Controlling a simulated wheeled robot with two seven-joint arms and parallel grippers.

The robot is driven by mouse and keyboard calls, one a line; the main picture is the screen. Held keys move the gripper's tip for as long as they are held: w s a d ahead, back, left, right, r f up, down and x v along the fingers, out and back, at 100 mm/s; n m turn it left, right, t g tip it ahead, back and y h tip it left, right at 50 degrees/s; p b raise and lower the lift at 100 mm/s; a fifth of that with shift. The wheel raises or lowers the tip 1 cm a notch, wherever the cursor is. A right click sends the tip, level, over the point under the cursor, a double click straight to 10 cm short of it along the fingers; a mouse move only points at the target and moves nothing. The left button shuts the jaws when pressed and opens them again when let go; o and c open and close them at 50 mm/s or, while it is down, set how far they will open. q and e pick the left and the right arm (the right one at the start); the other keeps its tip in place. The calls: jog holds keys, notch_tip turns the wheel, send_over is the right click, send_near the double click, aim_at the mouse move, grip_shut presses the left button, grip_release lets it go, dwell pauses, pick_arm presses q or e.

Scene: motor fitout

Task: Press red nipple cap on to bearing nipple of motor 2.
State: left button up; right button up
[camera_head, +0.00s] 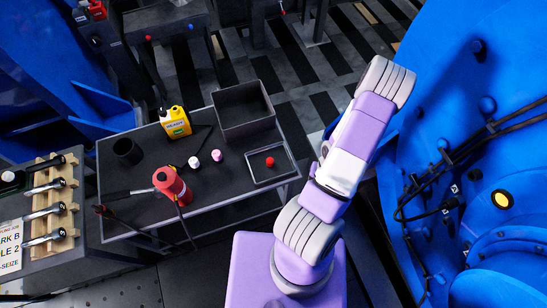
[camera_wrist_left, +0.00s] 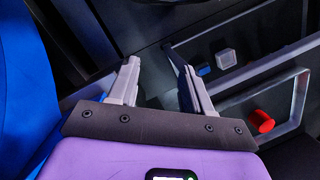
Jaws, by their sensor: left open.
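A small red cap (camera_head: 270,161) sits in a shallow grey-rimmed tray (camera_head: 284,178) at the right end of the table in the head view. My left gripper (camera_wrist_left: 152,54) is open and empty in the left wrist view. A red cylindrical piece (camera_wrist_left: 262,121) shows inside a light-edged frame to its right, apart from the fingers; I cannot tell whether it is the same cap. A large blue machine body (camera_head: 440,120) fills the right of the head view. I cannot tell which motor it is, and no bearing nipple is clear. The fingers of both grippers are out of the head view.
A rack of tools (camera_head: 48,210) stands at left. Black cables (camera_head: 420,200) run along the blue body.

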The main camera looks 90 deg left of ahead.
aim_at(271, 160)
pick_arm(q)
jog(key=s+a+r+n, duration=0.2)
jog(key=s+a, duration=0.1)
jog(key=s, duration=0.2)
jog(key=s+a+r+n+t+y, duration=0.1)
jog(key=s+a+r+n, duration=0.1)
jog(key=s, duration=0.4)
jog(key=s+a+r+n+y, duration=0.1)
jog(key=s+a+r+n, duration=0.2)
jog(key=s, duration=0.3)
jog(key=shift+s+a+n, duration=0.1)
jog(key=shift+a+n, duration=0.4)
jog(key=shift+a, duration=0.05)
jog(key=shift+s+a+f, duration=0.1)
jog(key=shift+s+f, duration=0.05)
jog(key=shift+s, duration=0.1)
jog(key=f+b, duration=0.3)
jog(key=f, duration=0.4)
jog(key=shift+a, duration=0.2)
jog(key=c, duration=0.9)
